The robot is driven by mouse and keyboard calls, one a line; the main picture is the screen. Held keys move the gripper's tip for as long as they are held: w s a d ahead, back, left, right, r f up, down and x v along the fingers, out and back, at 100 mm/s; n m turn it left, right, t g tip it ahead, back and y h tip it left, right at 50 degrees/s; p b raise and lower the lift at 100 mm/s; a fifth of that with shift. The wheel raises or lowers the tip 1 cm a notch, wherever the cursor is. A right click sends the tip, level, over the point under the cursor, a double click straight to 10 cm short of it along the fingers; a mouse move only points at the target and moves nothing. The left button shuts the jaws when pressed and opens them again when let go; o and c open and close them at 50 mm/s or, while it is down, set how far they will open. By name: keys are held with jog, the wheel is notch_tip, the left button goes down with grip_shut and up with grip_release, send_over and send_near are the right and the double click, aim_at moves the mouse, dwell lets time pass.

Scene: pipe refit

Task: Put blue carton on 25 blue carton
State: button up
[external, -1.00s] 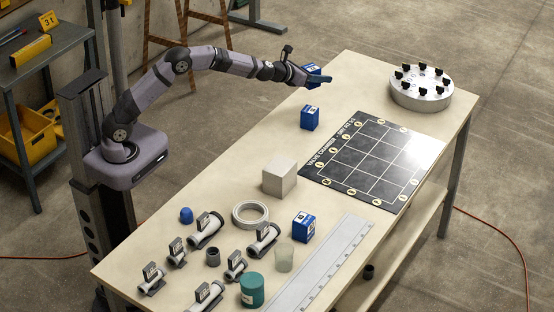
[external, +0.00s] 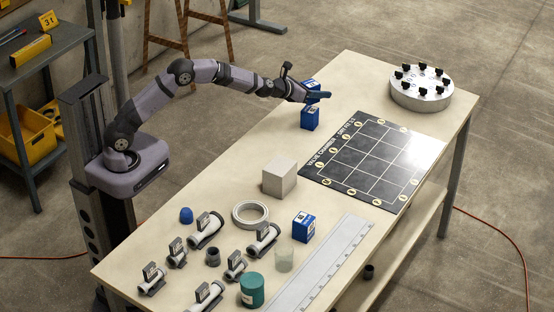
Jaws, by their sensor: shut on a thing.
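My gripper (external: 318,96) is shut on a blue carton (external: 308,84) with a white label, beside the far part of the table. The fingers hide part of this carton. Another blue carton (external: 310,119) stands on the table directly below it in the picture. The held carton is close above the standing one. The fingers cover the space between them, so I cannot tell whether the two touch. A third blue carton (external: 304,227) stands nearer the front, by the ruler.
A black gridded board (external: 370,160) lies to the right, with a round grey holder (external: 420,88) behind it. A pale block (external: 279,177), a ring (external: 250,214), labelled pipe fittings (external: 206,229), a teal can (external: 252,290) and a long ruler (external: 325,265) occupy the front.

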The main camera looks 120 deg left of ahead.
jog(key=shift+f+b, duration=0.5)
jog(key=shift+f, duration=1.2)
jog(key=shift+f, duration=0.1)
jog(key=o, duration=1.1)
jog(key=shift+c, duration=0.2)
jog(key=shift+s+d+r+b, duration=0.2)
jog(key=shift+d+r+b, duration=0.1)
jog(key=shift+d, duration=0.1)
jog(key=b+v, duration=0.2)
jog(key=v, duration=0.9)
jog(key=shift+b, duration=0.3)
jog(key=shift+w+r, duration=0.1)
jog(key=shift+r, duration=0.05)
